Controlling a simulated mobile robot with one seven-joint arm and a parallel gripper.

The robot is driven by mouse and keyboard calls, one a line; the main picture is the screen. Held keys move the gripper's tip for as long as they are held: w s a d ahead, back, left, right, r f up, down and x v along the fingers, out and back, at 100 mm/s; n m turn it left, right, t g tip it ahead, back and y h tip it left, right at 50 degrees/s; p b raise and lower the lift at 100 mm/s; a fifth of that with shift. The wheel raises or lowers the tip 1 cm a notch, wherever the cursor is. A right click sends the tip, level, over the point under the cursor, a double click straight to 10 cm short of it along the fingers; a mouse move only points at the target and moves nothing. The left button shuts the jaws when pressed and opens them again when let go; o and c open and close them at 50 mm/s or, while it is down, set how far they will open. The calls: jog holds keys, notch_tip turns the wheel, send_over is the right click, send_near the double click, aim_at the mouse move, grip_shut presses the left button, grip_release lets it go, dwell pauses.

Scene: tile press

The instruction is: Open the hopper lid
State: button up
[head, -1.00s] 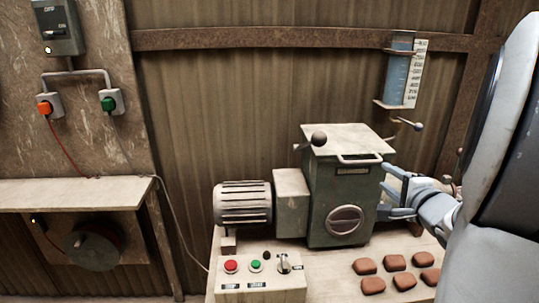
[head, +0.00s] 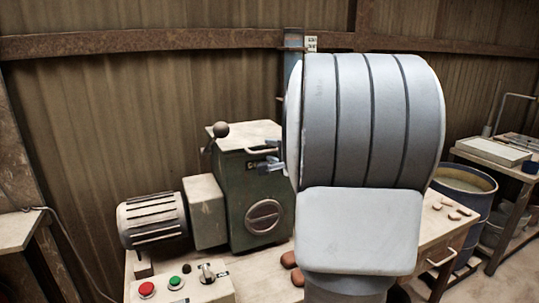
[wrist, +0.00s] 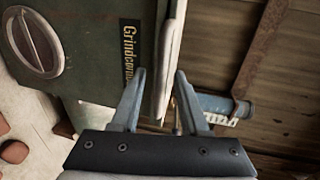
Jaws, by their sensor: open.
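The green grinder (head: 258,190) stands on the bench with its pale, flat hopper lid (head: 238,135) lying shut on top. A light bar handle (head: 262,150) runs along the lid's front edge. My gripper (head: 270,165) is open at the right end of the handle, partly hidden by my arm. In the wrist view my gripper's fingers (wrist: 161,72) lie on either side of the pale lid edge and handle (wrist: 168,90). I cannot tell whether they touch it.
A motor (head: 152,218) and a control box (head: 180,290) with red and green buttons stand left of the grinder. Red-brown lumps (head: 289,259) lie on the bench, partly behind my arm. A blue drum (head: 465,195) and a side table stand at the right.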

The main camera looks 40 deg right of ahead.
grip_shut()
dwell(1.4)
